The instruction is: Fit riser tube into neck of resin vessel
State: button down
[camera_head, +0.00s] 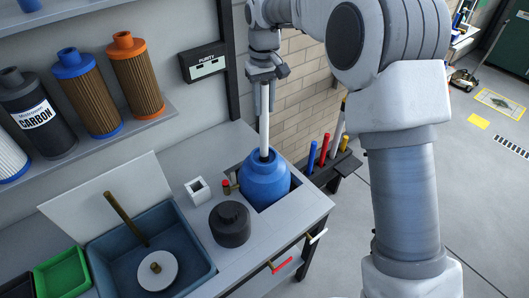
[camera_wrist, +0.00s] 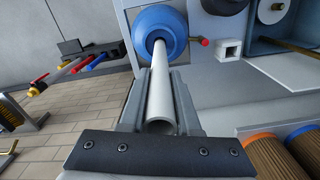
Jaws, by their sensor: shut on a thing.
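The riser tube (camera_head: 264,130) is a white, hollow, upright pipe. My gripper (camera_head: 265,100) is shut on its upper part; the wrist view also shows my gripper (camera_wrist: 160,75) with a finger on each side of the tube (camera_wrist: 161,95). The blue resin vessel (camera_head: 265,184) stands below, in a recess at the counter's right end. The tube's lower end meets the dark neck opening and seems to be just within it; how deep is hidden. In the wrist view the vessel (camera_wrist: 172,28) is at the top, with the tube running to its opening.
A black cap-like part (camera_head: 230,226), a white square block (camera_head: 198,190) and a red-tipped fitting (camera_head: 226,186) sit close left of the vessel. A blue basin (camera_head: 192,250) is further left. Colored tools (camera_head: 324,150) stand in a rack to the right. Filter cartridges line a shelf (camera_head: 160,117).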

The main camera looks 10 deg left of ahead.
aim_at(264, 149)
notch_tip(264, 149, down, 17)
jog(key=shift+r, duration=0.2)
dwell(0.3)
